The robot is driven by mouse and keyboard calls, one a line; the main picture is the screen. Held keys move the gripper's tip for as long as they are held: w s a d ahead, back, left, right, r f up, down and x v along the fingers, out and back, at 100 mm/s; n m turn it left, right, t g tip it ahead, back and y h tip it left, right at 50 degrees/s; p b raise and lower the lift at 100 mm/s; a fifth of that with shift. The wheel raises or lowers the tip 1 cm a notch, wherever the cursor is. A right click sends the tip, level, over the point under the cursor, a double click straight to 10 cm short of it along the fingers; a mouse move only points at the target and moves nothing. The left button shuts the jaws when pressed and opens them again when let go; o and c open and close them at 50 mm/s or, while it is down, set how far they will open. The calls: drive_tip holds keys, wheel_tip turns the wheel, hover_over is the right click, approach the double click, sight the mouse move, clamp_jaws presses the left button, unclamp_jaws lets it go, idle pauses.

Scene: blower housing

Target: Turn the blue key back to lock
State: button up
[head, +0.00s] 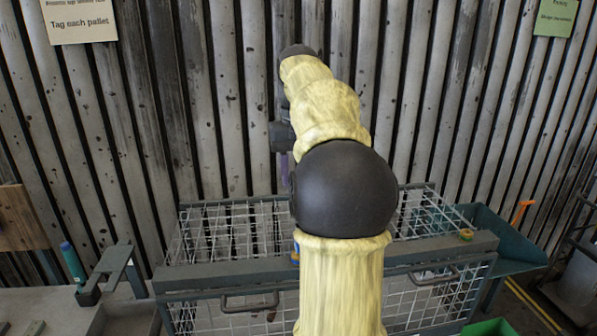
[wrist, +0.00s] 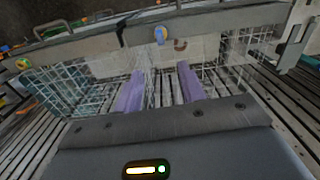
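The blue key (wrist: 160,35) shows in the wrist view as a small blue piece with a yellowish edge, on the grey bar of the wire cage. Its exact turn angle is too small to read. In the head view, a blue and yellow bit on the front bar (head: 295,252) shows beside my arm, which hides most of that spot. My gripper (wrist: 160,71) has two purple fingers spread apart with nothing between them. The key lies beyond the fingertips, roughly in line with the gap, and apart from them.
The wire mesh cage (head: 235,225) has handles on its front. A teal bottle (head: 73,262) and a dark bracket (head: 113,270) stand on the left bench. A teal bin (head: 510,235) is at right. A corrugated wall stands behind.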

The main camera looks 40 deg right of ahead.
drive_tip(key=shift+f, duration=0.15)
wheel_tip(320, 180, down, 17)
drive_tip(key=shift+f+p, duration=0.1)
drive_tip(key=shift+p, duration=0.6)
clamp_jaws()
idle(0.4)
